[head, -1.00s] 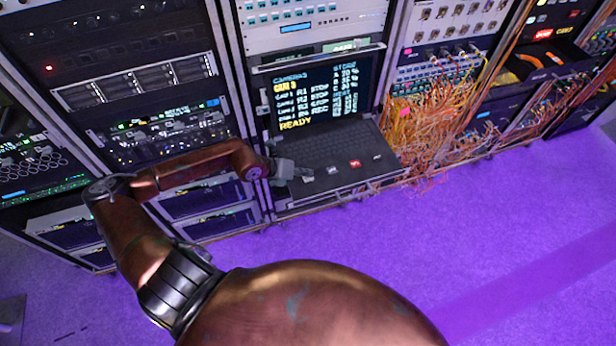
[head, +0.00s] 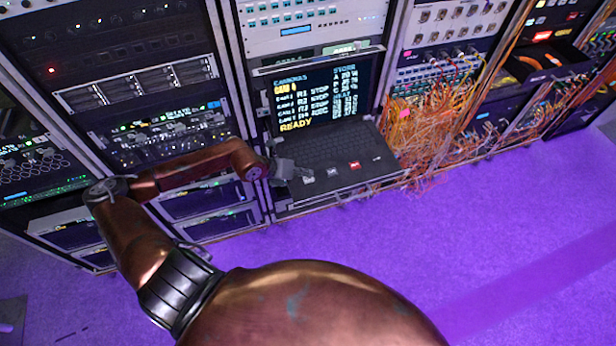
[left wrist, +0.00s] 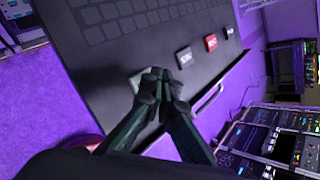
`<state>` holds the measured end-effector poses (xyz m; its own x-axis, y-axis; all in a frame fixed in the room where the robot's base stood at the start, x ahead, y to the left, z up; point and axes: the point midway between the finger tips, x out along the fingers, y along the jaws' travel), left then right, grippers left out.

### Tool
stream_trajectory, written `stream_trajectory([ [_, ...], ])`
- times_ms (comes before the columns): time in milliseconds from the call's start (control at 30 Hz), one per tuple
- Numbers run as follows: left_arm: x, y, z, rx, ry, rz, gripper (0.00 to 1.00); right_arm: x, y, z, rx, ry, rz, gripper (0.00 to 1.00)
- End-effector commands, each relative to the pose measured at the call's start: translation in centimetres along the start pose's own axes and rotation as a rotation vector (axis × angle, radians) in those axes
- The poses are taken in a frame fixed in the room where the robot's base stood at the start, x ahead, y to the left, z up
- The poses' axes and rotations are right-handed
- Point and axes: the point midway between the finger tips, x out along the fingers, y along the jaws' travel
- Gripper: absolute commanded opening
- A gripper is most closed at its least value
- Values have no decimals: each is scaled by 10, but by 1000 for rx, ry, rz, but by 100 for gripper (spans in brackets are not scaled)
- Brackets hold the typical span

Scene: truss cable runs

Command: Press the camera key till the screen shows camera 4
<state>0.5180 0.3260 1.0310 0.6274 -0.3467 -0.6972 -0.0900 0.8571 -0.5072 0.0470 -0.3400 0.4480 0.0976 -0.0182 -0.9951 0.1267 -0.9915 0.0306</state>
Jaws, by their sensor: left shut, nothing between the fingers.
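The screen (head: 318,100) in the rack console is lit. Its highlighted line under CAMERAS looks like CAM 4, though the digit is blurred, and the bottom line says READY. Along the console's front edge is a row of keys: a pale key (head: 308,180) at the left, a grey key (head: 333,171), a red key (head: 355,165) and a dark key (head: 377,159). My left gripper (head: 303,174) is shut and empty, its tips at the leftmost key. In the left wrist view the fingertips (left wrist: 158,86) partly cover that key (left wrist: 139,80); I cannot tell whether they touch it. My right gripper is not in view.
The keyboard (head: 325,146) lies between the screen and the keys. Orange cables (head: 430,125) hang in a tangle from the rack at the right. Other racks (head: 160,100) stand at the left. The purple floor (head: 480,240) in front is clear.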

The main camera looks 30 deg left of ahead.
Motion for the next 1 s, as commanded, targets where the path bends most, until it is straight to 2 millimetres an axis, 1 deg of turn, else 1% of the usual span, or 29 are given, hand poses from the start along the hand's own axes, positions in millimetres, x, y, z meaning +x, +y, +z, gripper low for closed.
stream_trajectory([
  [33, -2, -2, 1, 0, 0, -1, 0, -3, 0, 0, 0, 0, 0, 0],
  [433, -4, -3, 3, 0, -1, -1, 0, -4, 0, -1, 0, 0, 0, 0],
  [900, -34, -25, 25, 0, -1, -1, 0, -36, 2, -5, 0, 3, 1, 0],
  [1000, -37, -27, 28, 0, -1, -1, 0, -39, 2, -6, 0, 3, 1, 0],
])
